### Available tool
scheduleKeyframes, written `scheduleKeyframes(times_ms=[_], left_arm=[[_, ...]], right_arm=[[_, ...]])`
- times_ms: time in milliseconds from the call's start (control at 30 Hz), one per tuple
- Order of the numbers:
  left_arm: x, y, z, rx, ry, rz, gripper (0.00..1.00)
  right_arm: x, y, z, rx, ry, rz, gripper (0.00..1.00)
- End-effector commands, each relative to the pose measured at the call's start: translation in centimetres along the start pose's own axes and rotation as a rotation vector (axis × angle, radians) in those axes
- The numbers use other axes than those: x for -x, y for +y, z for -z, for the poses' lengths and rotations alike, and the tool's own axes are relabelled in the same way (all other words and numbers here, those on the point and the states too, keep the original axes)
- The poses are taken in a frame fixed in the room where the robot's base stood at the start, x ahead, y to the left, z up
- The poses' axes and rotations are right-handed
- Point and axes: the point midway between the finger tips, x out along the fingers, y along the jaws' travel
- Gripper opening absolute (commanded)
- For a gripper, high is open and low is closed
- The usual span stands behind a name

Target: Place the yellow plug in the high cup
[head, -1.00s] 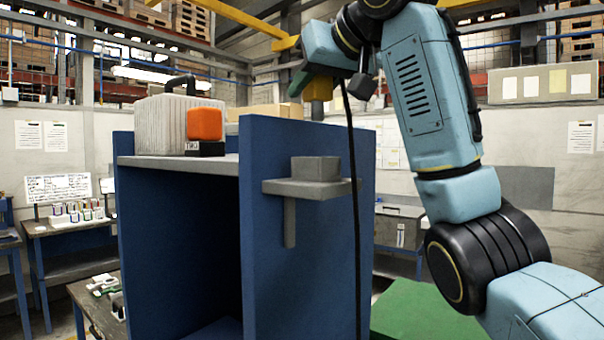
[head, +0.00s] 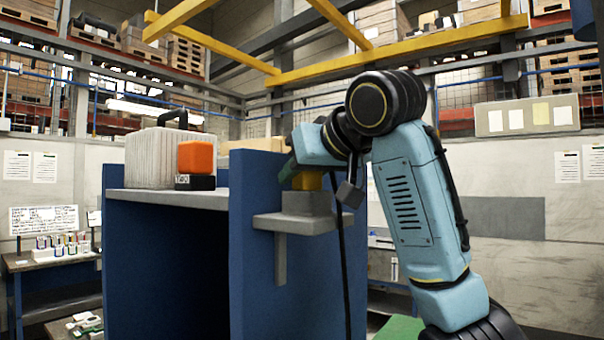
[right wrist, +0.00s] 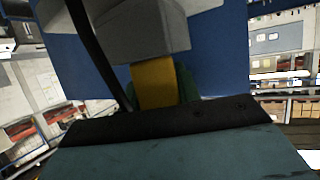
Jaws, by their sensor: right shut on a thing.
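The yellow plug (head: 309,181) is in my right gripper (head: 303,172), whose fingers are shut on it. The high cup (head: 306,203) is the grey block-shaped holder on a shelf bracket on the outer side of the blue cabinet. The plug stands roughly upright over the cup, its lower end at the cup's top. In the right wrist view the plug (right wrist: 153,82) runs up to the grey cup (right wrist: 145,32). I cannot tell whether its tip is inside. A black cable (head: 344,245) hangs beside the bracket. My left gripper is out of view.
The blue cabinet (head: 255,240) stands close on the left. A ribbed light case (head: 152,158) and an orange block on a black base (head: 196,158) sit on its top shelf (head: 160,199). A green surface (head: 400,329) lies low on the right. Yellow beams (head: 400,50) run overhead.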

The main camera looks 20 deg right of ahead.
Motion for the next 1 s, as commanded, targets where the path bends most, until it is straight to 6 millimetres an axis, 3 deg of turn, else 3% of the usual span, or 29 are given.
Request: scheduleKeyframes(times_ms=[233,267,333,700,867,1000], left_arm=[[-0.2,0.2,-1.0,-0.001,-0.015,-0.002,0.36],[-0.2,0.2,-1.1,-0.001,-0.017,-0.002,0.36],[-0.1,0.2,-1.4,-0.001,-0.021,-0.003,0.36],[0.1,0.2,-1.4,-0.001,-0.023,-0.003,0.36],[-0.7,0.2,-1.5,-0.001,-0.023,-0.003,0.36],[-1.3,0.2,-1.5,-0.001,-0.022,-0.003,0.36]], right_arm=[[-0.1,0.0,-0.2,0.0,0.001,0.0,0.08],[-0.1,0.0,-0.3,0.0,0.0,0.0,0.34],[-0.1,0.0,-0.2,0.0,0.0,0.0,0.42],[0.3,0.0,0.2,0.001,0.003,0.0,0.42],[2.9,0.0,0.1,0.003,0.007,-0.001,0.42],[6.3,0.0,0.0,0.002,0.007,-0.001,0.42]])
